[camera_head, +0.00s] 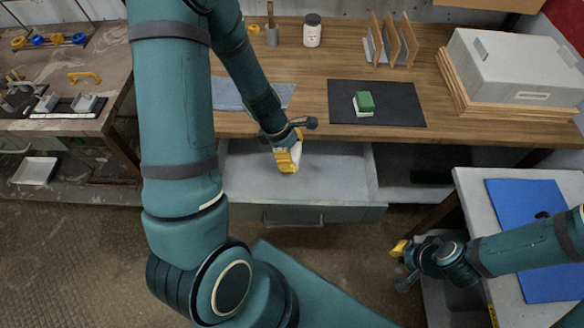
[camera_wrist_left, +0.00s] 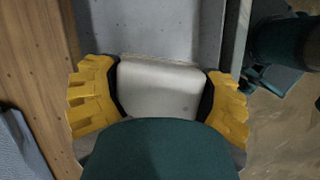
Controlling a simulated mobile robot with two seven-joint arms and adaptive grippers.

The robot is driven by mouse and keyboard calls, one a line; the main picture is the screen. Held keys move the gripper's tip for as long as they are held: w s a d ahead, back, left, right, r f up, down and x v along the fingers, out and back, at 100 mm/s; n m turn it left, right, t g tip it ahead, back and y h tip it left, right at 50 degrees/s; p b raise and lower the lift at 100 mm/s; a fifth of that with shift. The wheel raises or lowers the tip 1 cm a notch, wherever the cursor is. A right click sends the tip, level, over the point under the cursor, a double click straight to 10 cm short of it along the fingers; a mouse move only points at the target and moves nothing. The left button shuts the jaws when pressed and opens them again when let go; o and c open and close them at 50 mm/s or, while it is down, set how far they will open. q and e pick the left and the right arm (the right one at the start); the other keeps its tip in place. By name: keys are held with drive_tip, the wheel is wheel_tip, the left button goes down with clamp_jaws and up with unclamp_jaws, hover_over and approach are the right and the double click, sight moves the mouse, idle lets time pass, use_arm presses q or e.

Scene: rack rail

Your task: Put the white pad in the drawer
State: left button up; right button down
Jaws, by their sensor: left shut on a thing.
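The white pad (camera_wrist_left: 160,88) is between the yellow fingers of my left gripper (camera_wrist_left: 160,95). In the head view my left gripper (camera_head: 288,160) points down over the open drawer (camera_head: 340,185), shut on the pad, with only a pale bit of the pad (camera_head: 297,150) showing. The drawer is pulled out below the wooden bench top and its visible grey floor looks empty. I cannot tell how far the pad is above the floor. My right gripper (camera_head: 400,256) is at the lower right, away from the drawer; its opening is unclear.
A green-and-white block (camera_head: 364,102) lies on a dark mat (camera_head: 405,108). A grey cloth (camera_head: 230,93), a jar (camera_head: 312,32), an upright rack (camera_head: 390,42) and a grey case (camera_head: 515,65) are on the bench. A blue mat (camera_head: 535,215) lies on the side table at right.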

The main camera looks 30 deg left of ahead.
sight(292, 176)
use_arm(q)
drive_tip(key=shift+s+a+f+n+t, duration=0.1)
drive_tip(key=shift+s+a+n+t, duration=0.25)
drive_tip(key=shift+a+n, duration=0.4)
drive_tip(key=shift+s+f+n, duration=0.1)
drive_tip(key=shift+f+n, duration=0.15)
drive_tip(key=shift+f, duration=0.05)
wheel_tip(292, 176, down, 13)
drive_tip(key=b, duration=0.7)
drive_tip(key=shift+a+f, duration=0.1)
drive_tip(key=shift+f, duration=0.1)
drive_tip(key=shift+w+a+r, duration=0.1)
drive_tip(key=shift+w, duration=0.2)
drive_tip(key=shift+w+a+p, duration=0.25)
drive_tip(key=shift+w+a, duration=0.1)
drive_tip(key=shift+w, duration=0.25)
drive_tip(key=shift+w+a+p, duration=0.2)
drive_tip(key=shift+w+a, duration=0.15)
drive_tip(key=shift+w, duration=0.25)
drive_tip(key=shift+w+a+f+b, duration=0.2)
drive_tip(key=shift+f+b, duration=0.15)
drive_tip(key=shift+f, duration=0.3)
